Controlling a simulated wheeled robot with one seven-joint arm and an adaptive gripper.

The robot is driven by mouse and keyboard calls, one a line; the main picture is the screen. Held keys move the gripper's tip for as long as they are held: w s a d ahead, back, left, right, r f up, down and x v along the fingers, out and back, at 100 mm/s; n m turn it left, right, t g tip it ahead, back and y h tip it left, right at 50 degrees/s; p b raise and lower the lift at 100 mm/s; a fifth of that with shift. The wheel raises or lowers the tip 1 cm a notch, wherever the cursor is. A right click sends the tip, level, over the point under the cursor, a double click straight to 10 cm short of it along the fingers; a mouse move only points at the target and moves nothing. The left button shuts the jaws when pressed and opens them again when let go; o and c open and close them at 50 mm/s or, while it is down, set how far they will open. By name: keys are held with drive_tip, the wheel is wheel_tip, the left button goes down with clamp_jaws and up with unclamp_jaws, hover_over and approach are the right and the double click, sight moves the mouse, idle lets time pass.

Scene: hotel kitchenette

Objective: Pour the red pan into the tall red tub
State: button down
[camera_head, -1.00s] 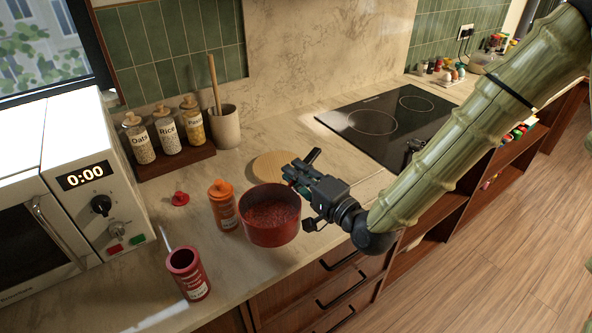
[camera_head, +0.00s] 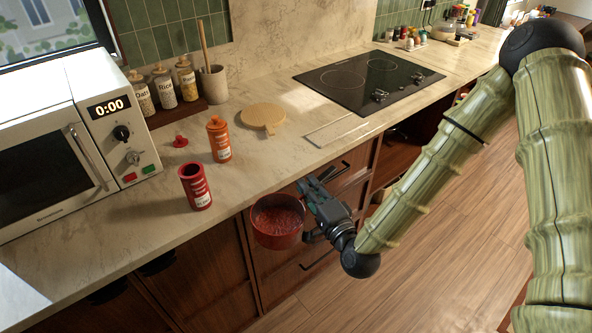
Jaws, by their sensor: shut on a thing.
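The red pan (camera_head: 277,238) holds a reddish, grainy content and looks about level. It hangs in front of the counter's front edge, before the wooden drawers. My gripper (camera_head: 307,203) is shut on the pan at its right side; the handle is mostly hidden by the fingers. The tall red tub (camera_head: 196,188) stands upright and open on the counter, to the upper left of the pan and apart from it. Its inside looks dark.
An orange bottle (camera_head: 219,140) stands just behind the tub, with a small red lid (camera_head: 181,141) to its left. A round wooden board (camera_head: 262,116) lies farther back. The microwave (camera_head: 62,158) fills the left. The counter between tub and front edge is clear.

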drive_tip(key=s+d+f+m+h, duration=0.2)
drive_tip(key=d+f+h, duration=0.2)
drive_tip(key=f, duration=0.4)
drive_tip(key=s+d+f+m+t+h, duration=0.1)
drive_tip(key=s+d+f+m+h, duration=0.2)
drive_tip(key=d+f, duration=0.4)
drive_tip(key=shift+s+f+h, duration=0.3)
drive_tip(key=shift+f+h, duration=0.1)
drive_tip(key=shift+f, duration=0.2)
